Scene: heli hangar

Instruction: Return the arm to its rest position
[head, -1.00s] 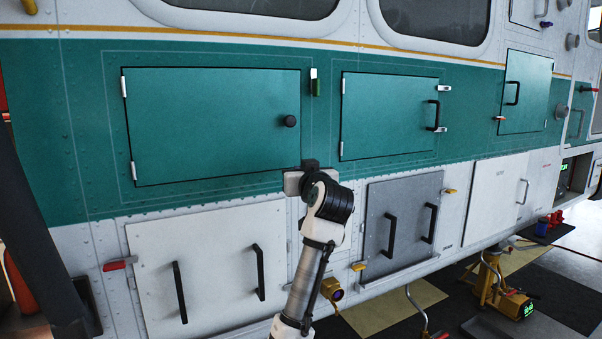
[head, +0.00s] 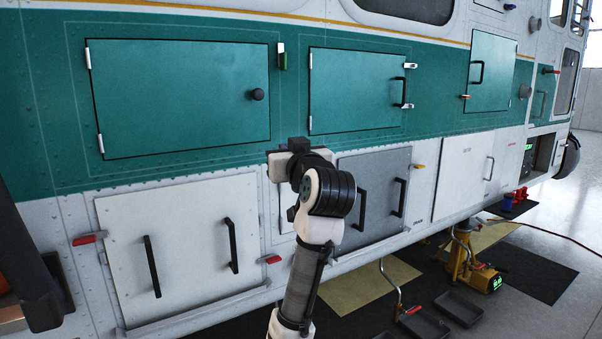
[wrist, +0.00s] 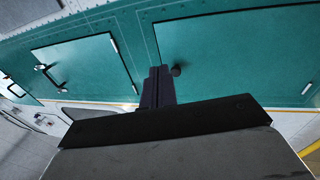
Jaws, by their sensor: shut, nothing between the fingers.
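My arm stands in the lower middle of the head view, its dark joint bent near the top. My gripper (wrist: 158,86) shows in the wrist view as two dark fingers closed together, with nothing between them. In the head view the arm's end is in front of the fuselage side, and the fingers are mostly hidden behind the wrist. The gripper appears apart from the panels, though the exact gap cannot be told.
The helicopter side has a large green door (head: 180,95), a smaller green door (head: 357,90), a white panel (head: 180,245) and a grey panel (head: 375,195), all closed. A yellow jack (head: 470,262) and black trays (head: 460,308) stand on the floor at right.

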